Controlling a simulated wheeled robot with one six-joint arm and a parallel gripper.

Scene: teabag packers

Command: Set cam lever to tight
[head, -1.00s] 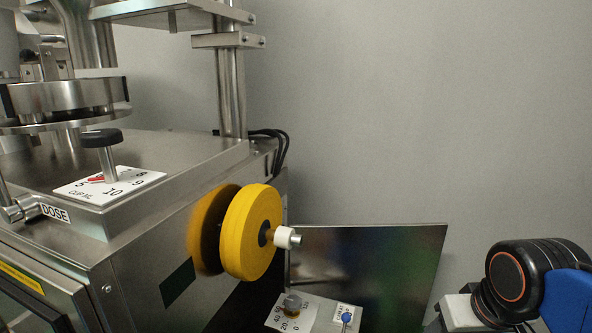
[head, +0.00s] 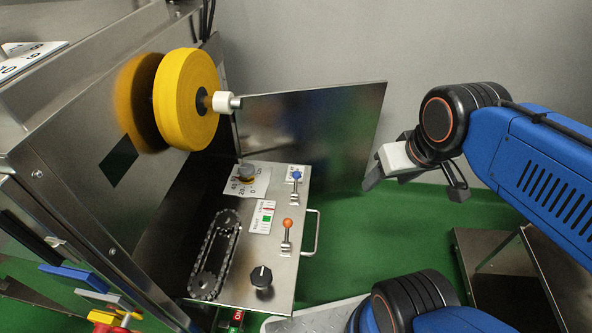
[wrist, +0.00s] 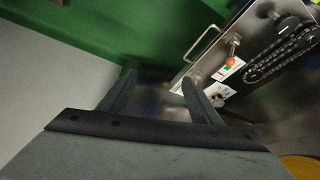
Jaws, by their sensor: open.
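Two small levers stand on the tilted steel control panel (head: 222,297): one with an orange knob (head: 288,224) and one with a blue knob (head: 296,175). The lettering is too small to tell which is the cam lever. A white label with red and green marks (head: 263,217) lies left of the orange-knobbed lever. That lever (wrist: 231,61) also shows in the wrist view, right of my fingers. My gripper (head: 415,188) is open and empty, in the air right of the panel and apart from both levers. It also shows in the wrist view (wrist: 159,78).
The panel also carries a grey dial (head: 246,171), a chain on sprockets (head: 215,255) and a black knob (head: 261,277). A loop handle (head: 314,233) sticks out at its right edge. A steel plate (head: 310,130) stands behind. A yellow roll (head: 188,98) overhangs the left.

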